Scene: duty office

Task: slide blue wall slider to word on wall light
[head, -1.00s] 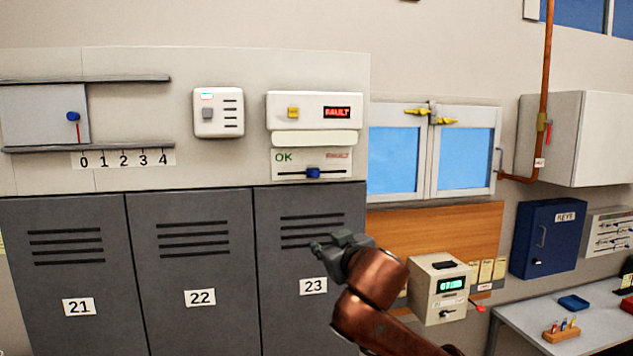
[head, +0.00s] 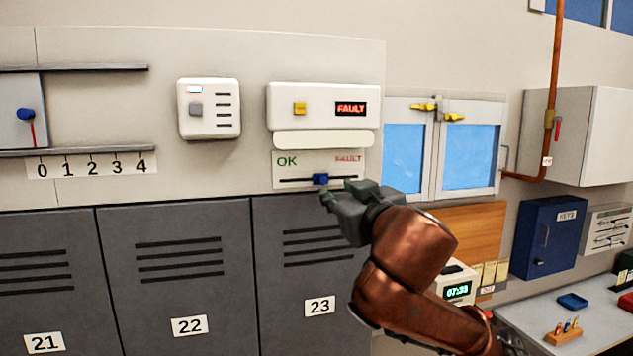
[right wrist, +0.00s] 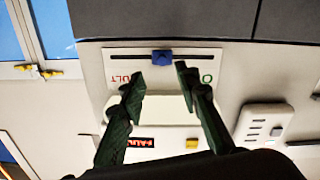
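The blue slider (head: 320,179) sits at about the middle of a black horizontal slot on a white wall panel (head: 287,172). The panel reads OK in green at left and FAULT in red at right. The wall light (head: 283,96) above shows FAULT in red on a dark display (head: 350,108). My right gripper (head: 341,191) is just below and right of the slider in the head view. In the right wrist view its two fingers (right wrist: 160,75) are open, with the blue slider (right wrist: 162,57) just beyond and between the tips, seemingly untouched. My left gripper is out of view.
A white box with a grey button (head: 208,108) is left of the light. Grey lockers (head: 180,290) stand below the panel. A two-door glass window (head: 469,160) is to the right. A sliding door with a blue knob (head: 25,113) is at far left.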

